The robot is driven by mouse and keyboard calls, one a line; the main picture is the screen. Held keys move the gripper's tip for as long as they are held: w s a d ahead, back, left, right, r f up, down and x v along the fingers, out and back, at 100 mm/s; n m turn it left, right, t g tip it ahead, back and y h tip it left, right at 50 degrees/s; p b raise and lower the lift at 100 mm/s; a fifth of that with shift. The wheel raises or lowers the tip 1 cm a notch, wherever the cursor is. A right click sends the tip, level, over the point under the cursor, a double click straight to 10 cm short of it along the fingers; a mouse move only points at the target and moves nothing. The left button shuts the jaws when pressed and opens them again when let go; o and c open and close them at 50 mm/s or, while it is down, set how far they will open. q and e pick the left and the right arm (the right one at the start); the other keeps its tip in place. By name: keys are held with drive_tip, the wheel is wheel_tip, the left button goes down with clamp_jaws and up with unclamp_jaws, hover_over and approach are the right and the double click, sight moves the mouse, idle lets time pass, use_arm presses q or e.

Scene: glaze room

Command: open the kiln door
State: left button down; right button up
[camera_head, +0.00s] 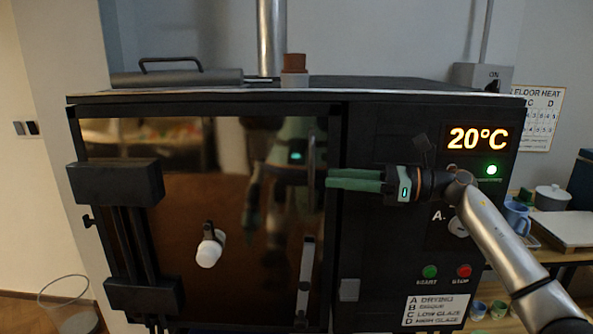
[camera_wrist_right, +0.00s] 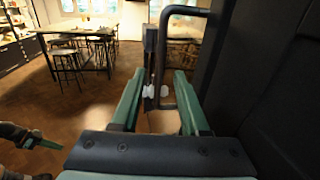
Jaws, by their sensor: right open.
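The kiln door (camera_head: 180,210) is a dark, reflective panel on the left of the kiln front and looks shut. Its handle (camera_head: 311,160) is a dark upright bar near the door's right edge. In the right wrist view the handle (camera_wrist_right: 166,60) is a black loop, lined up between the two fingers. My right gripper (camera_head: 328,179) is open and empty, its fingertips just right of the handle; I see no contact. Its green fingers also show in the right wrist view (camera_wrist_right: 158,78). My left gripper (camera_wrist_right: 45,140) shows small at that view's lower left; its jaws are unclear.
A white plug (camera_head: 209,252) sticks out of the door, and a metal latch bar (camera_head: 305,280) is below the handle. Hinge blocks (camera_head: 115,183) are on the left. The control panel (camera_head: 430,240) reads 20°C. A wire basket (camera_head: 68,305) stands on the floor at lower left.

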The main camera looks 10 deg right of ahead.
sight(296, 174)
drive_tip(key=p+x, duration=0.2)
drive_tip(key=x, duration=0.7)
clamp_jaws()
idle(1.2)
